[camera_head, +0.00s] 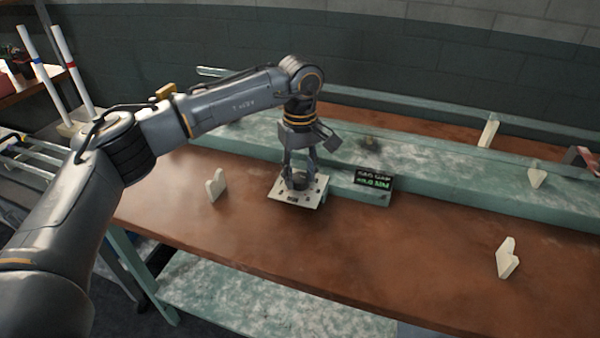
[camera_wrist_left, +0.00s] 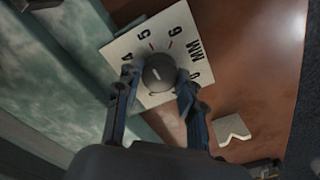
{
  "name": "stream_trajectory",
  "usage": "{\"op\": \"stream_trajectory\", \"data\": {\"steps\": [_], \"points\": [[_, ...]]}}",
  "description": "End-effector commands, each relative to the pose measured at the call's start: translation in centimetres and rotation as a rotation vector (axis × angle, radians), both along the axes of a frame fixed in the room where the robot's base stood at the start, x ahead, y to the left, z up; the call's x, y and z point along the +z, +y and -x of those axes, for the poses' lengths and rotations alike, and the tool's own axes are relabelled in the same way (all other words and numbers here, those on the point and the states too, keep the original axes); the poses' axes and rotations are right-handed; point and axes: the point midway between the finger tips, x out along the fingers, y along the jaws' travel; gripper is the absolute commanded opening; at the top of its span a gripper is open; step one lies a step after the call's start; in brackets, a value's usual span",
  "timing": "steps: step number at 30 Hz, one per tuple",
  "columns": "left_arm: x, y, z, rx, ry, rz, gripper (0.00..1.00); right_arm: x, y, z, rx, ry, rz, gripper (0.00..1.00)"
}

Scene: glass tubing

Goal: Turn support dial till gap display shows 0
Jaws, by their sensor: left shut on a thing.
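The support dial is a dark round knob (camera_wrist_left: 158,73) with a pale index line, on a white plate (camera_wrist_left: 122,47) printed with numbers and "MM". In the head view the plate (camera_head: 318,193) lies on the brown bench top, against the green rail. My left gripper (camera_head: 299,174) points down over it and is shut on the dial, one finger on each side in the left wrist view. The fingers hide part of the scale. The gap display (camera_head: 373,180) is a small black panel with green text right of the plate; its digits are too blurred to read surely. My right gripper is not in view.
Pale notched supports stand left of the plate (camera_head: 216,185) and at the right front (camera_head: 507,258). Others stand on the rail (camera_head: 537,177) and behind it (camera_head: 488,131). White tubes (camera_head: 64,47) stand upright at the far left. The front middle of the bench (camera_head: 390,245) is clear.

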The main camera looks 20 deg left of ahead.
Motion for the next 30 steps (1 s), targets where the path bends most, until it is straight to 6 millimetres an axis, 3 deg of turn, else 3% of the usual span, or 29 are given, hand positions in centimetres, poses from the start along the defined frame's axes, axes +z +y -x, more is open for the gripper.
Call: {"op": "stream_trajectory", "data": {"steps": [5,6,9,20,25,30], "points": [[0.2,0.0,-0.1,0.003,-0.005,0.001,0.07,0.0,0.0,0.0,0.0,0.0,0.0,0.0],[0.2,0.0,-0.1,0.003,-0.005,0.001,0.4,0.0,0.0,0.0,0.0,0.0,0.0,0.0],[0.2,0.0,-0.1,0.003,-0.004,0.0,0.61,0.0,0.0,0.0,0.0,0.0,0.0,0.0],[0.3,0.0,-0.1,0.002,-0.002,0.001,0.61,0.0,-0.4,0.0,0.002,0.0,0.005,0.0],[2.5,0.0,-0.1,0.002,-0.005,0.002,0.61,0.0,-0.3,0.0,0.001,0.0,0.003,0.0],[6.2,0.0,-0.1,0.003,-0.006,0.002,0.61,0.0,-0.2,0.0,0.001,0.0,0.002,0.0]]}}
